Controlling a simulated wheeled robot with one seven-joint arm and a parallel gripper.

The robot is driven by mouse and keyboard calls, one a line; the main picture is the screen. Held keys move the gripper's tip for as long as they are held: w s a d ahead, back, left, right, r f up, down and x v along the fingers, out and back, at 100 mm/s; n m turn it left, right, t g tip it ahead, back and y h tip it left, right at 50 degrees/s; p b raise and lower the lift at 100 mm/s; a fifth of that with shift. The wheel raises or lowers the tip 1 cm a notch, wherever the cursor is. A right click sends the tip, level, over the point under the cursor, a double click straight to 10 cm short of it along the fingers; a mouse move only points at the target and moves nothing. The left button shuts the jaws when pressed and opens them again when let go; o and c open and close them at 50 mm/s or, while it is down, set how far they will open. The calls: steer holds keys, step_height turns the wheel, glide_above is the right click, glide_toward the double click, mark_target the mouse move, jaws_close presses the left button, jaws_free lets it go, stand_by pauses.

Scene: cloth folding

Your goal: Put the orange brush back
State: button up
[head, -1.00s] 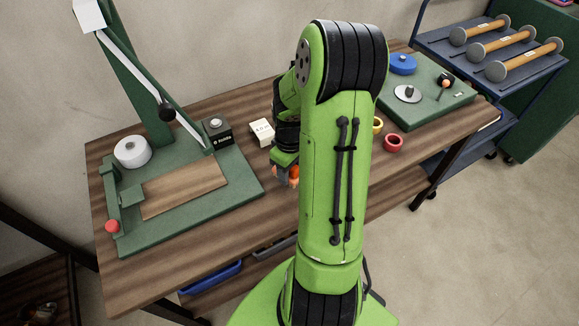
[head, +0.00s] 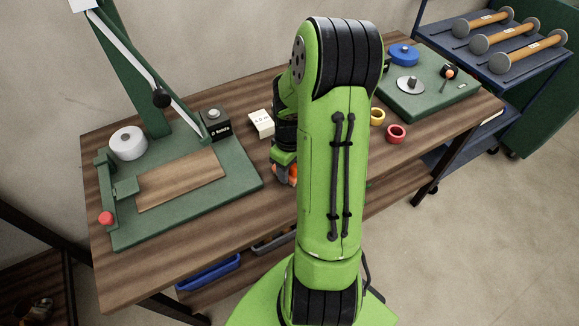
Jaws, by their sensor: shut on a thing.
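My gripper (head: 284,176) is low over the middle of the wooden table, mostly hidden behind my own green arm. An orange thing (head: 293,171), which looks like part of the orange brush, shows at its fingertips. The gripper is shut on it. The brush's shape and lower end are hidden, and I cannot tell whether it touches the table.
On the wooden table (head: 240,232), a green board with a lever (head: 240,173) stands left, with a white roll (head: 128,143) and black box (head: 215,125). A white box (head: 261,123) lies behind the gripper. Yellow (head: 377,117) and red rings (head: 396,134) lie right, near another green board (head: 412,107).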

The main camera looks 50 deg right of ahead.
steer(key=shift+f, duration=0.2)
steer(key=o, duration=1.1)
steer(key=shift+r, duration=0.1)
step_height(320, 180, up, 16)
steer(key=p, duration=0.4)
steer(key=shift+f+p, duration=0.2)
steer(key=shift+p, duration=0.15)
